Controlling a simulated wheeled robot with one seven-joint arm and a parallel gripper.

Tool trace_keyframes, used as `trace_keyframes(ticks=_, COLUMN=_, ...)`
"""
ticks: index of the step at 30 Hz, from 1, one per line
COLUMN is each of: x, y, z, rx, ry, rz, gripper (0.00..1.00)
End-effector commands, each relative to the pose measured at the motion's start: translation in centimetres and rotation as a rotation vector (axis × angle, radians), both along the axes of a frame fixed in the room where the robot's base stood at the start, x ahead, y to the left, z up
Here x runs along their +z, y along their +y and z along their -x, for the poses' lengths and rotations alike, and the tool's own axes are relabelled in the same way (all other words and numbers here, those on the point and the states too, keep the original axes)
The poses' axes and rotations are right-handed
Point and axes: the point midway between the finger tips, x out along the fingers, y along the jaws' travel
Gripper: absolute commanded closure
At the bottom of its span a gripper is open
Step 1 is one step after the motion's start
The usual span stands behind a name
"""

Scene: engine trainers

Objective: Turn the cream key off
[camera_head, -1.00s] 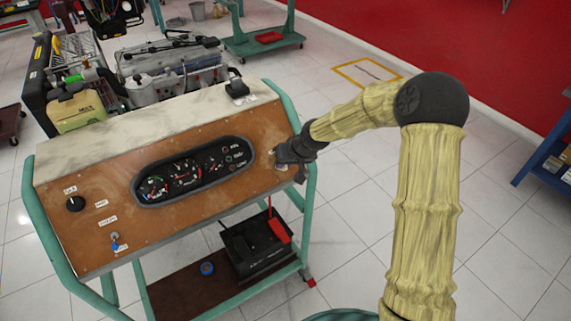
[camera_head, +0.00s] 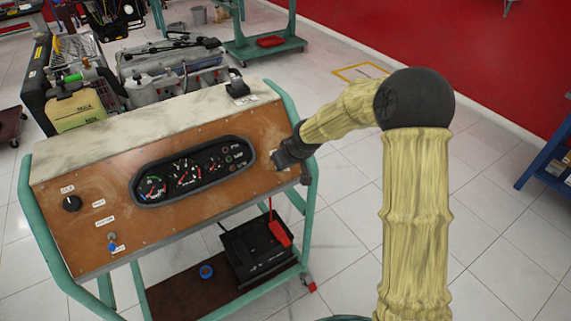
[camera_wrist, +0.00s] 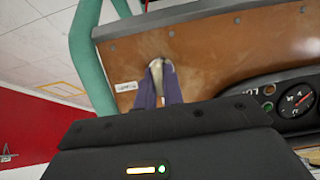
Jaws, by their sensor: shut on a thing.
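The cream key (camera_wrist: 156,64) sits at the panel's right end, seen in the wrist view as a small pale piece between my fingertips. My gripper (camera_wrist: 159,74) is shut on it, with one dark purple finger on each side. In the head view my gripper (camera_head: 281,159) is at the right edge of the brown control panel (camera_head: 222,197) and hides the key. The key's turn angle cannot be told from these frames.
The panel carries a gauge cluster (camera_head: 190,172), a black knob (camera_head: 72,203) and a blue-tipped switch (camera_head: 112,246). Green frame tubing (camera_head: 306,215) runs close beside my gripper. A black battery (camera_head: 255,250) is on the shelf below.

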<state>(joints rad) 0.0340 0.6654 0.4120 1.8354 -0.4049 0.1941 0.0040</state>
Motion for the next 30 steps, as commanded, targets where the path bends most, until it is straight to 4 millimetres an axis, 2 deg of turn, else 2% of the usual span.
trace_keyframes(ticks=1, x=0.0, y=-0.1, z=0.0, rx=0.001, ry=0.001, rz=0.003, gripper=1.0)
trace_keyframes(ticks=3, x=-0.1, y=-0.1, z=0.0, rx=0.001, ry=0.001, rz=0.003, gripper=0.81)
trace_keyframes(ticks=5, x=-0.1, y=-0.1, z=0.0, rx=0.001, ry=0.001, rz=0.002, gripper=0.69)
trace_keyframes(ticks=17, x=0.5, y=-0.2, z=0.2, rx=-0.001, ry=0.0, rz=0.0, gripper=0.69)
trace_keyframes(ticks=23, x=2.8, y=-0.9, z=1.3, rx=-0.001, ry=-0.003, rz=0.0, gripper=0.69)
trace_keyframes(ticks=30, x=7.1, y=-2.3, z=3.2, rx=-0.003, ry=-0.003, rz=0.0, gripper=0.69)
